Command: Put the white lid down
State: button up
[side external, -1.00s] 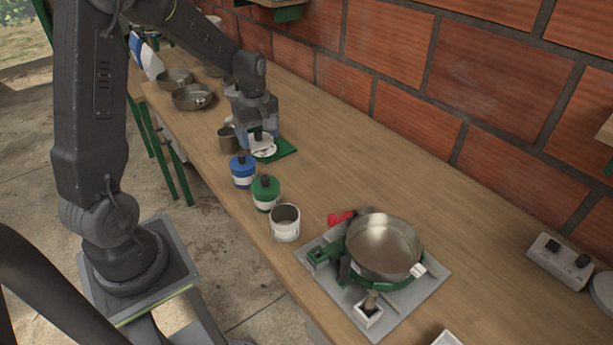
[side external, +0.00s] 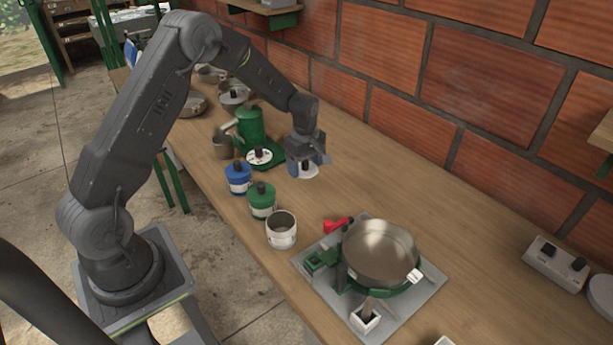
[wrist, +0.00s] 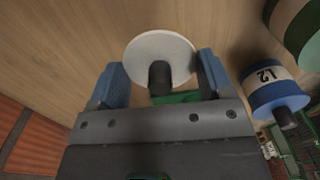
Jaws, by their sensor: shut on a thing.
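My gripper (side external: 306,160) is shut on the dark knob of the white lid (side external: 307,173). The lid is a flat round disc, level, low over or at the bare wood; I cannot tell whether it touches. In the wrist view the white lid (wrist: 150,48) shows beyond the blue fingers, its black knob (wrist: 160,78) between them. The open white can (side external: 281,231) stands nearer the front edge, lidless. A second white disc with a dark knob (side external: 259,157) is on the green mat (side external: 276,150), left of my gripper.
A blue canister (side external: 239,178) and a green canister (side external: 262,200) stand in front of my gripper. A green kettle (side external: 250,124) and a metal cup (side external: 223,146) are behind left. A steel pan (side external: 381,252) is on the burner at right. The wood towards the wall is clear.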

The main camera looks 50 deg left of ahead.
aim_at(306, 169)
jog(key=shift+w+d+f, duration=0.1)
jog(key=shift+d+f, duration=0.05)
jog(key=shift+f, duration=1.95)
jog(key=shift+f, duration=0.1)
jog(key=o, duration=0.9)
